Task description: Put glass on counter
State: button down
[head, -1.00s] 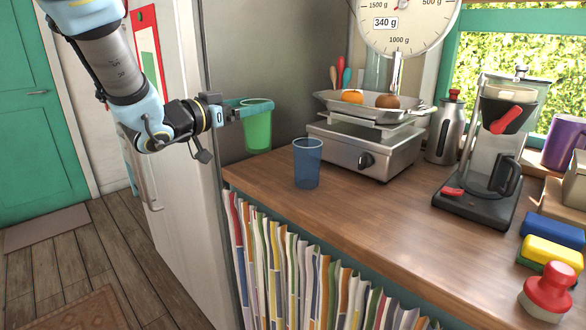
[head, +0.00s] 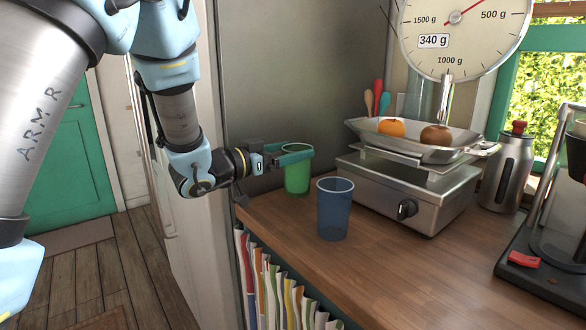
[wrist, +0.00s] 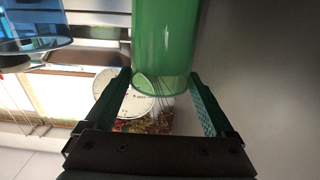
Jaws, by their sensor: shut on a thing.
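A green glass (head: 297,177) is held upright by my gripper (head: 294,153), whose teal fingers are around its upper part. The glass is at the back left corner of the wooden counter (head: 390,265); I cannot tell whether its base touches the counter. In the wrist view the green glass (wrist: 165,45) lies between the two fingers of my gripper (wrist: 160,78). A blue glass (head: 335,210) stands upright on the counter, in front and to the right of the green one. Part of the blue glass (wrist: 35,28) also shows in the wrist view.
A metal scale (head: 405,190) with two round fruits stands right of the glasses. A steel flask (head: 508,172) and a coffee machine (head: 560,225) are farther right. A grey wall (head: 300,70) is behind the green glass. The counter's front middle is clear.

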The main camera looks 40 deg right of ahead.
aim_at(286, 168)
jog(key=shift+f+p, duration=0.3)
jog(key=shift+f, duration=1.65)
grip_release()
jog(key=a+b, duration=0.3)
jog(key=a, duration=0.9)
jog(key=shift+w, duration=0.35)
